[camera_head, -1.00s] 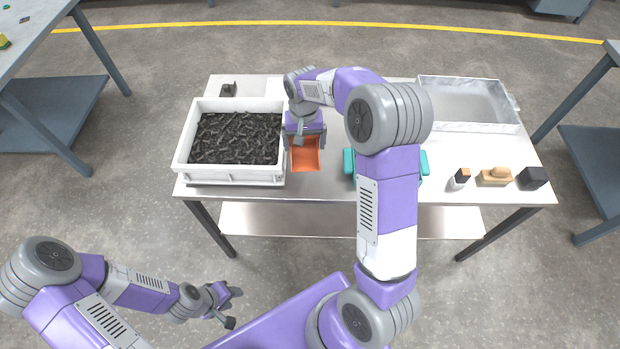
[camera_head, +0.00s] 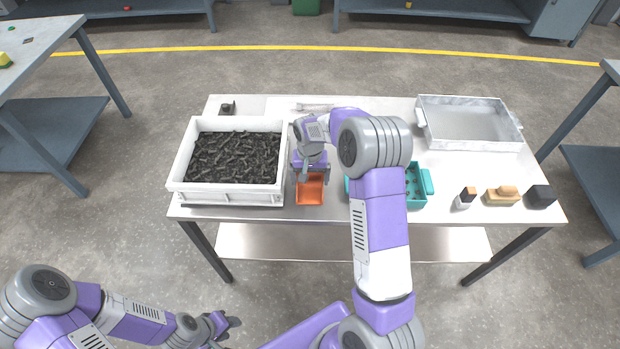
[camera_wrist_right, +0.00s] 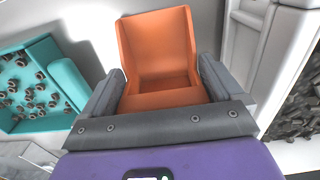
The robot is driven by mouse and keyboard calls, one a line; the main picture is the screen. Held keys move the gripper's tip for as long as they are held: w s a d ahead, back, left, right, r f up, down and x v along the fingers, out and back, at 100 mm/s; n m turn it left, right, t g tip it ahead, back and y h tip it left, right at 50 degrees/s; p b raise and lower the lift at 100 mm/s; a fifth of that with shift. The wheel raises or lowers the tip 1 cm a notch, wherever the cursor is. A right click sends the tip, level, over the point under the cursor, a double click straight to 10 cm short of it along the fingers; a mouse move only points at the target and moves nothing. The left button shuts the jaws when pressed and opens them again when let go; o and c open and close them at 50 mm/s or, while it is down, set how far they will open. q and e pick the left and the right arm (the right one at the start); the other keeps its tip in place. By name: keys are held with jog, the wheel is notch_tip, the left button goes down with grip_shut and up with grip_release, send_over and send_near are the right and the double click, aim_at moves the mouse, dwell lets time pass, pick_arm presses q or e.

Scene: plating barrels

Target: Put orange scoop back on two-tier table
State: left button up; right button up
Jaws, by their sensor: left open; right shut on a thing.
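The orange scoop (camera_head: 310,190) is at the front middle of the two-tier table (camera_head: 320,214), just right of the white crate. My right gripper (camera_head: 310,172) is shut on the scoop from behind. In the right wrist view the empty scoop (camera_wrist_right: 158,45) sits between the two fingers of the gripper (camera_wrist_right: 160,90), its open end pointing away. The scoop is at or close to the tabletop; I cannot tell whether it touches. My left gripper (camera_head: 232,325) is open and empty, low in front of the table at the left.
A white crate (camera_head: 228,198) full of dark parts stands at left. A teal bin (camera_head: 414,190) with small parts is partly behind my right arm. A grey tray (camera_head: 470,143) is at back right. A bottle (camera_head: 465,199), a brush (camera_head: 501,196) and a black block (camera_head: 540,196) stand at front right.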

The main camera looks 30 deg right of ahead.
jog(key=shift+r, duration=0.1)
jog(key=o, duration=1)
jog(key=shift+f, duration=0.2)
jog(key=shift+o, duration=0.2)
jog(key=shift+r, duration=0.1)
jog(key=shift+r, duration=0.2)
notch_tip(320, 180, up, 12)
jog(key=p, duration=0.3)
jog(key=shift+s+f, duration=0.1)
jog(key=shift+f, duration=0.05)
